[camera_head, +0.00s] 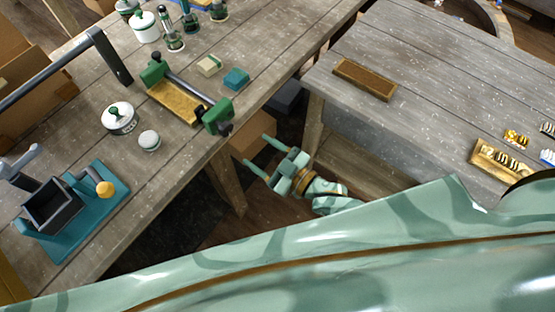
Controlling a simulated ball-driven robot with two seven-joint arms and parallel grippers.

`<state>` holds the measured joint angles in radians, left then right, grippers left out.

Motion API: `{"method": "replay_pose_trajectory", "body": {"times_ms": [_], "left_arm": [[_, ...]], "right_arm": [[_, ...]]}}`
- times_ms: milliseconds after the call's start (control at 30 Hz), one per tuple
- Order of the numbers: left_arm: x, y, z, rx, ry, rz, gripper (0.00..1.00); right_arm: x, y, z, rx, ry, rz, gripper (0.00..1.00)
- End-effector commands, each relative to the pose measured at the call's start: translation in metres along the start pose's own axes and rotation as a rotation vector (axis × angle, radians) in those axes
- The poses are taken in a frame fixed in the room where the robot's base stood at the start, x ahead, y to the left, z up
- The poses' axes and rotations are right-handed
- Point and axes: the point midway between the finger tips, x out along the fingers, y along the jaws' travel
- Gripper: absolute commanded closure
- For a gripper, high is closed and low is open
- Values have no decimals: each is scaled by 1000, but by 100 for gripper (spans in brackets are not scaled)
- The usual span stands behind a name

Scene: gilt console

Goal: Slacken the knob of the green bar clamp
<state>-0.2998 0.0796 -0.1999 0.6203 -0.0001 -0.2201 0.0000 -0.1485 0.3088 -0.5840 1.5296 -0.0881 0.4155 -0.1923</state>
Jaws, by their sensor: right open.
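The green bar clamp (217,117) lies near the right edge of the left table, with green jaws at both ends of a dark bar. A yellowish wooden block (173,103) sits between its jaws. A small dark part, which looks like the knob (226,130), shows at the clamp's near right end, by the table edge. My right gripper (257,150) is open and empty, below and right of the clamp and apart from it, over the gap between the tables. Its fingers point up and left towards the clamp. My left gripper is not in view.
A white-and-green lidded pot (119,118), a small round tin (149,141) and a teal fixture (100,212) stand left of the clamp. A teal block (236,78) and a pale block (209,66) lie beyond it. A wooden tray (365,80) lies on the right table (440,90).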

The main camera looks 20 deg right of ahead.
Motion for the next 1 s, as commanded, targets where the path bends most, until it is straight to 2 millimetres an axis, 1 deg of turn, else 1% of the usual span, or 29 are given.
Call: {"method": "replay_pose_trajectory", "body": {"times_ms": [33,100,200,300,400,900,967,1000], "left_arm": [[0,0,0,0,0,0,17],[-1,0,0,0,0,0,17],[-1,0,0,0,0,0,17],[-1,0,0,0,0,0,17],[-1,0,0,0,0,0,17],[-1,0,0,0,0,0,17],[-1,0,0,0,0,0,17],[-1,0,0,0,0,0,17]], "right_arm": [[-12,0,1,0,-3,0,41],[-26,0,0,-1,-2,-1,41],[-39,0,0,0,0,0,41],[-47,0,0,0,0,0,41],[-50,0,0,0,2,1,41],[-50,0,0,1,1,1,41],[-50,0,3,4,-14,-3,41],[-50,-1,10,4,-44,-7,41]]}}
